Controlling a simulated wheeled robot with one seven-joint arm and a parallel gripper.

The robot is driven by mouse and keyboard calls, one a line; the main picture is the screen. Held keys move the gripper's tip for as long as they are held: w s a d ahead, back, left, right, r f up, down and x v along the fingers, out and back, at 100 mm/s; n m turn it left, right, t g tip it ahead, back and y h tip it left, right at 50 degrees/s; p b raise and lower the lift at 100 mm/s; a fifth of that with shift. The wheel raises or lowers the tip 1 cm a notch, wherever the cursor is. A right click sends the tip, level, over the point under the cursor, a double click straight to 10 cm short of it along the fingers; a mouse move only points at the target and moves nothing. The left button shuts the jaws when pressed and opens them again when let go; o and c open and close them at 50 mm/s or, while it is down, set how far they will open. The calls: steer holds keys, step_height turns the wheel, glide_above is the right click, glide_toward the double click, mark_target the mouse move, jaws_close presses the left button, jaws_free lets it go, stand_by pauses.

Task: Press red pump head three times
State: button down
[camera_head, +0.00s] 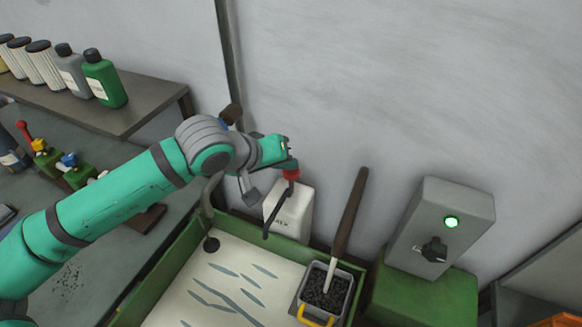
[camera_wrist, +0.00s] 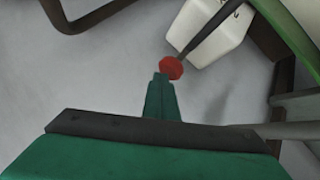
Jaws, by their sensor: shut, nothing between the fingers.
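The red pump head (camera_head: 291,174) sits on top of a white dispenser bottle (camera_head: 290,212) near the wall. A dark bent spout runs down from the head. In the wrist view the red pump head (camera_wrist: 171,68) shows just beyond my fingertips, with the white bottle (camera_wrist: 215,35) above and to the right. My gripper (camera_head: 286,150) is shut and empty, close by the red head at its upper left in the head view. In the wrist view my gripper (camera_wrist: 159,78) seems to reach the head's lower edge. I cannot tell whether they touch.
A green-rimmed basin (camera_head: 170,270) lies in front of the bottle. A grey bin (camera_head: 328,292) of dark granules with a long-handled tool stands in it. Bottles stand on a shelf (camera_head: 130,110) at left.

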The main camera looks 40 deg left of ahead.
steer(key=shift+s+f, duration=0.1)
steer(key=shift+f, duration=0.6)
stand_by(0.7)
steer(key=shift+r, duration=1.65)
steer(key=shift+r, duration=0.15)
step_height(320, 180, up, 5)
steer(key=shift+f, duration=0.1)
stand_by(2.3)
